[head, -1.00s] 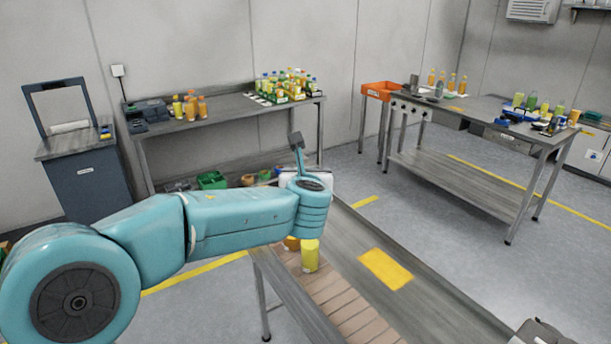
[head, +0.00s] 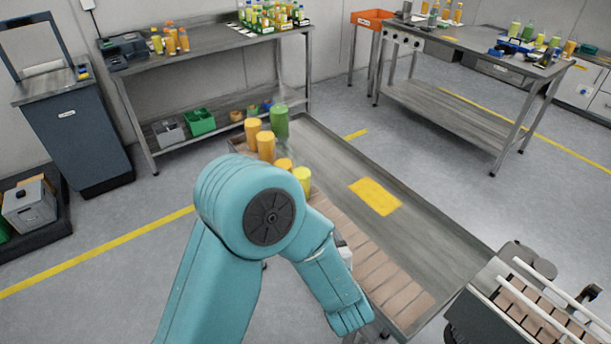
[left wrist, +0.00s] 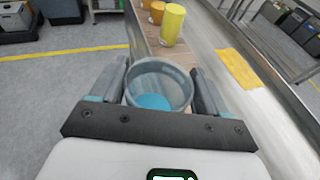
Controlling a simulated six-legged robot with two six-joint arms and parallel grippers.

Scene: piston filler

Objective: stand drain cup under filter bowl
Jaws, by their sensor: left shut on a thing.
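In the left wrist view my left gripper (left wrist: 160,72) is shut on a grey, see-through cup (left wrist: 176,79), which I take to be the drain cup. Its round mouth faces the camera and its inside bottom is blue. One finger is on each side of it. In the head view my teal left arm hides the fingers and the cup, beside the conveyor's near side. I cannot make out a filter bowl in either view. My right gripper is not in view.
A conveyor (head: 417,222) with a yellow patch (head: 375,196) runs across the middle. A machine with white rails (head: 540,300) is at bottom right. Two workbenches stand behind, with clear floor between.

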